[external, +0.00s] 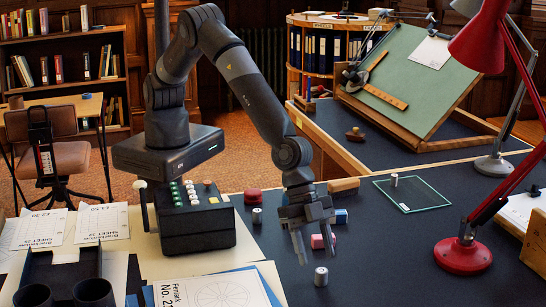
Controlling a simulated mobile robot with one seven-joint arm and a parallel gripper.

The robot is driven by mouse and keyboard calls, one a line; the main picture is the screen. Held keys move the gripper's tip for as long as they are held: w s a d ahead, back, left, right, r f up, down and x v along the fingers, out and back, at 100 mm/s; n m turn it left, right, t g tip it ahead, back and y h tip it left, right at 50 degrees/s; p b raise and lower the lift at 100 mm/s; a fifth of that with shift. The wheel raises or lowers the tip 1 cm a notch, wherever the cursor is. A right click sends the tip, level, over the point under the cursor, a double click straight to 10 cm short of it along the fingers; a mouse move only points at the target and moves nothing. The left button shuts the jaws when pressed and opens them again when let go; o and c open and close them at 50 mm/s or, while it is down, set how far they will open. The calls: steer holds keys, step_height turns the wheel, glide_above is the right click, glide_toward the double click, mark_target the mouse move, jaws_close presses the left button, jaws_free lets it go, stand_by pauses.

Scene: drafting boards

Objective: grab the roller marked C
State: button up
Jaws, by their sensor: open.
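Several small silver rollers stand upright on the dark desk. One roller (321,277) is in front of and just below my gripper, near the front of the desk. A second roller (257,215) stands to the left, by the red object. A third roller (394,180) stands on the glass plate at the right. Dark marks or tops show on them, but I cannot read which is marked C. My gripper (314,256) points down, open and empty, above the desk, apart from the nearest roller. It partly covers the pink block behind it.
The pink block (323,241) and a blue block (341,216) lie close behind my gripper. A red object (253,196) sits farther back. The glass plate (425,193) lies right. A red lamp base (463,256) stands right. Papers (215,290) lie left. Desk between rollers and lamp is clear.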

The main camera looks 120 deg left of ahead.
mark_target(322, 270)
steer(key=shift+x, duration=2.6)
steer(key=shift+w, duration=0.15)
steer(key=shift+c, duration=0.5)
steer(key=shift+r, duration=0.1)
jaws_close()
